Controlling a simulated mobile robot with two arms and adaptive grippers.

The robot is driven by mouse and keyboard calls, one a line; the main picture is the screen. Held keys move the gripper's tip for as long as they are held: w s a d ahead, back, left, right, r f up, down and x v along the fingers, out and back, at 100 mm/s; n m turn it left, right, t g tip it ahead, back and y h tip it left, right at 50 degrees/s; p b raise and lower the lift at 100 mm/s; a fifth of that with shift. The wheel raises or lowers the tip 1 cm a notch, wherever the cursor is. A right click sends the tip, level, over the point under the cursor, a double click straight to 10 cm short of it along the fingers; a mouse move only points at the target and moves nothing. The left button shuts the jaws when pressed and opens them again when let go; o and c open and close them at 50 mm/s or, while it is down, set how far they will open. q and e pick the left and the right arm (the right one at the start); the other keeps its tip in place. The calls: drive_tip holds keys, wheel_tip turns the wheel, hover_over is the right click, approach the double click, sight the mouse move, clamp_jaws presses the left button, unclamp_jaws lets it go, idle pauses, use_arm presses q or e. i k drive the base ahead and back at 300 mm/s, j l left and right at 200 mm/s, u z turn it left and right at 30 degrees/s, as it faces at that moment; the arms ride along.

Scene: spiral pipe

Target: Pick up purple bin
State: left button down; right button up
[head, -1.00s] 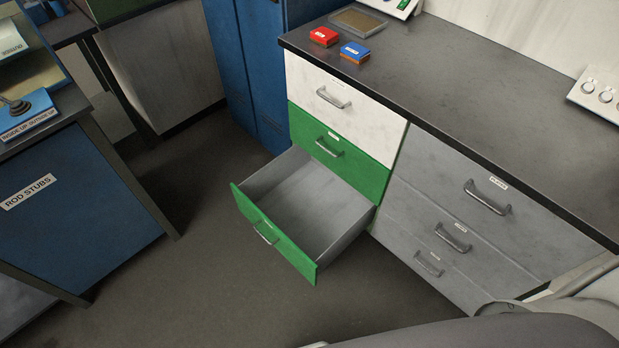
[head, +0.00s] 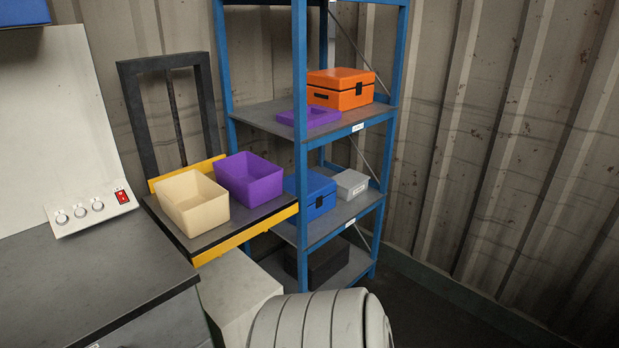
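The purple bin (head: 250,182) is an open-topped box that looks empty. It stands upright on a small black platform with a yellow edge, left of the middle in the head view. A cream bin (head: 192,204) of similar shape stands close beside it on the left. Neither of my grippers is in view. A pale ribbed rounded part at the bottom middle looks like my own arm.
A blue-framed shelf rack (head: 301,150) stands just right of the platform (head: 212,241). It holds an orange case (head: 341,88), a flat purple tray (head: 309,117), a blue box (head: 318,195) and a grey box (head: 350,184). A dark worktop (head: 90,280) lies at left.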

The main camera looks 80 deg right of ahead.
sight(248, 179)
drive_tip(key=z, duration=2.25)
drive_tip(key=i+j+u, duration=0.4)
drive_tip(key=i+j, duration=0.35)
drive_tip(key=j, duration=0.1)
